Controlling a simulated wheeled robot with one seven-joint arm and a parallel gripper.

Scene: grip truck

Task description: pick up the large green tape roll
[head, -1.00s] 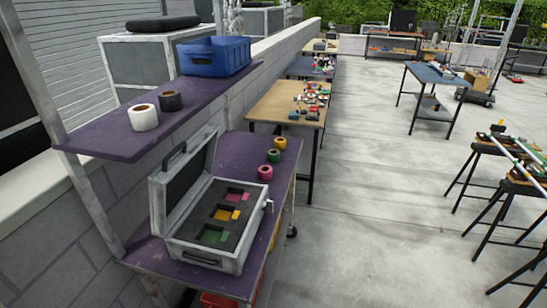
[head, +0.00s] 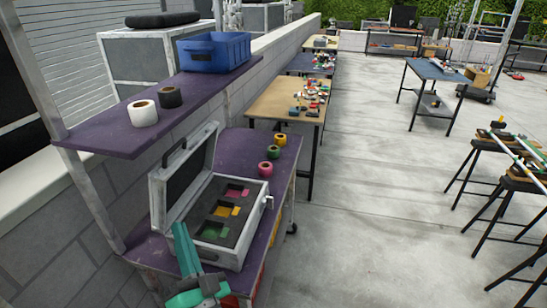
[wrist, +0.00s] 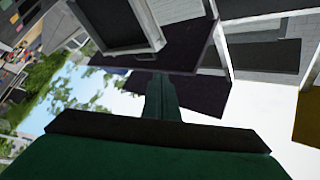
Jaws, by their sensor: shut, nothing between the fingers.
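A green tape roll (head: 265,168) lies on the purple lower shelf (head: 240,143) of the cart, to the right of the open case. My gripper (head: 181,228) enters at the bottom of the head view, teal, in front of the case's near-left corner. It is shut and empty, clearly left of and nearer than the green roll. In the wrist view the shut fingers (wrist: 161,85) point up; no tape roll can be made out there.
The open silver case (head: 228,252) has a foam insert with coloured cutouts, and its raised lid stands at left. The purple upper shelf (head: 115,135) carries a white roll (head: 143,113), a black roll (head: 170,97) and a blue crate (head: 216,52). Open floor lies right.

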